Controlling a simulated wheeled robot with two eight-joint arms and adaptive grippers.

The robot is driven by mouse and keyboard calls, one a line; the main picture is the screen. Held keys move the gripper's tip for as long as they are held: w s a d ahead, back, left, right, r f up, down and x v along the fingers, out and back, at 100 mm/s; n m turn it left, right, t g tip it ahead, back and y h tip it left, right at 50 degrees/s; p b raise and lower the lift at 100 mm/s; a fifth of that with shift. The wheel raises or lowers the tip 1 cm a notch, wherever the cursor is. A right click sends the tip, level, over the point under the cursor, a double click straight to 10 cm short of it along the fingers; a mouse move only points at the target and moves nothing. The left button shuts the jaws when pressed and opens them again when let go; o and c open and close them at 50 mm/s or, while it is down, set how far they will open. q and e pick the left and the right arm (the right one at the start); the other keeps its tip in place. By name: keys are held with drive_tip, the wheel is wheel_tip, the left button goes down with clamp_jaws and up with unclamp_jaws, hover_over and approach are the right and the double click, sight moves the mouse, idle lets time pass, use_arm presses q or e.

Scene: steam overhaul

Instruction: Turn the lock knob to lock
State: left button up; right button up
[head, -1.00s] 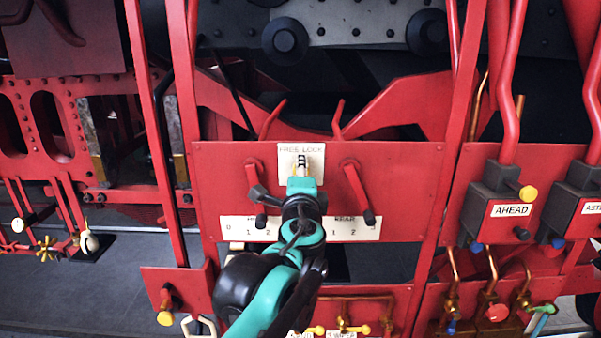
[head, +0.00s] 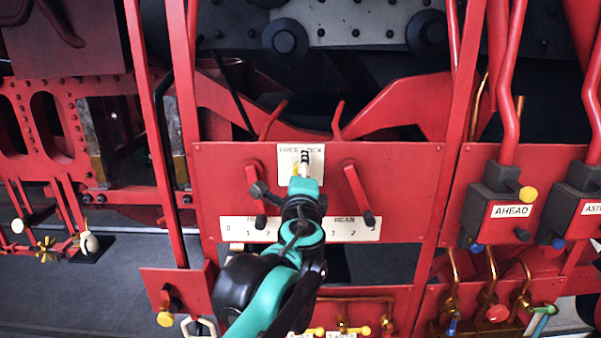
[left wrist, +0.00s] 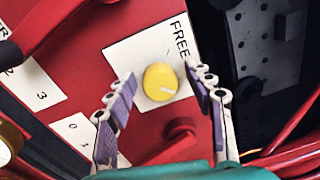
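The lock knob (left wrist: 160,82) is a round yellow knob with a white pointer mark, on a white plate (left wrist: 137,50) fixed to the red panel. In the left wrist view the plate's word FREE shows; LOCK is out of sight there. In the head view the plate (head: 318,172) is partly covered by my left gripper (head: 305,157), with only a sliver of yellow beside it. In the left wrist view my left gripper (left wrist: 162,79) is open, one finger on each side of the knob, with visible gaps. My right gripper is in neither view.
A red lever with a black handle (head: 359,193) is right of the plate, and another lever (head: 256,187) is left. Below is a white number scale (head: 350,229). A box marked AHEAD (head: 497,206) stands farther right.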

use_arm(q)
drive_tip(key=s, duration=1.2)
drive_tip(key=shift+f, duration=0.25)
drive_tip(key=s+a+f+n+g+y+b, duration=0.15)
drive_tip(key=a+f+n+b, duration=0.35)
drive_tip(key=f, duration=0.7)
drive_tip(key=s+a+f+n+g+y+b, duration=0.1)
drive_tip(key=s+a+f+n+g+b, duration=0.15)
drive_tip(key=a+f+b, duration=0.7)
drive_tip(key=s+a+f+n+g+y+b, duration=0.1)
drive_tip(key=a+f+n+g+b, duration=0.2)
drive_tip(key=f, duration=1.2)
drive_tip(key=s+f+n+g+h+b, duration=0.1)
drive_tip(key=s+f+n+b, duration=0.2)
drive_tip(key=f, duration=0.8)
drive_tip(key=s+f+n+g+h+b, duration=0.1)
drive_tip(key=s+f+n+b, duration=0.2)
drive_tip(key=f+b, duration=0.4)
drive_tip(key=s+f+n+g+h+b, duration=0.1)
drive_tip(key=s+f+b, duration=0.4)
drive_tip(key=f, duration=1)
drive_tip(key=shift+a+f+n+g+b, duration=0.2)
drive_tip(key=shift+n+g+b, duration=0.4)
drive_tip(key=shift+n, duration=0.65)
drive_tip(key=shift+h, duration=0.25)
